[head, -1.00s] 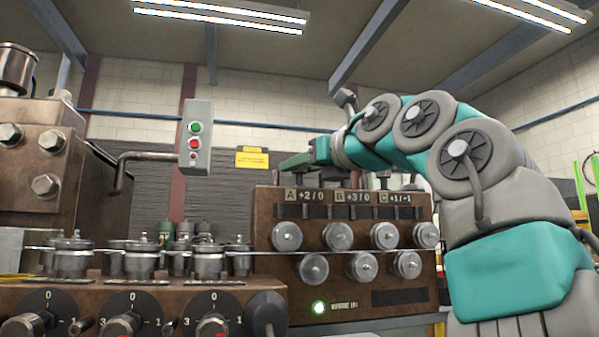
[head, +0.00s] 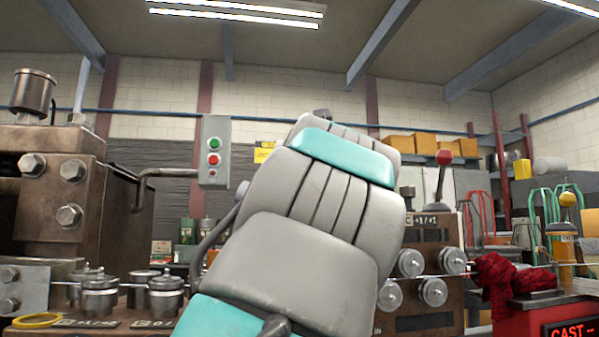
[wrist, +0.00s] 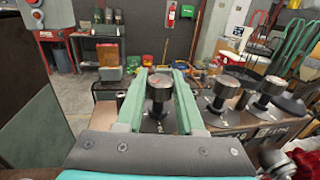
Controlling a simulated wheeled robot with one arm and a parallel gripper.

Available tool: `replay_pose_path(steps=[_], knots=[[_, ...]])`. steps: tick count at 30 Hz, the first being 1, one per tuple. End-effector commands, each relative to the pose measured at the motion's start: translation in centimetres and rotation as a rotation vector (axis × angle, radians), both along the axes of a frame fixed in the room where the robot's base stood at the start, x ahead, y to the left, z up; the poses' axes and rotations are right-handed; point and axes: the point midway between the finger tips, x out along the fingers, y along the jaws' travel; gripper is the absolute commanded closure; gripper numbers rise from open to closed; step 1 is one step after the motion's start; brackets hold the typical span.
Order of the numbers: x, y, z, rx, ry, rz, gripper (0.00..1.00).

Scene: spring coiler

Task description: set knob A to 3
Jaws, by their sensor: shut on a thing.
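In the wrist view my gripper (wrist: 158,85) has its two green fingers closed on the sides of a dark round knob (wrist: 160,90) on a metal plate. It is the leftmost of three similar knobs; a middle one (wrist: 220,92) and a right one (wrist: 266,93) stand free beside it. Its letter and scale reading do not show. In the head view my arm covers the gripper, the knob and the left part of the brown roller box (head: 440,235). Only the box's right end shows, with the last label partly readable and several rollers.
A coiler block with metal posts (head: 100,295) stands at the left, with a hanging button box (head: 214,150) behind it. A red machine with a red cloth (head: 505,280) stands close to the roller box's right. A red ball-topped lever (head: 444,158) rises behind the box.

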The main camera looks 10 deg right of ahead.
Motion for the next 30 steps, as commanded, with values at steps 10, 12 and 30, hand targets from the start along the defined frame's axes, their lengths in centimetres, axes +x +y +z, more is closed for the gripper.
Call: replay_pose_path(steps=[10, 12, 30], knots=[[-0.17, 0.04, 0.21, -0.006, 0.002, -0.198, 1.0], [-0.18, 0.05, 0.08, -0.008, 0.001, -0.241, 1.0], [-0.03, 0.1, -0.08, -0.006, 0.005, -0.602, 1.0]])
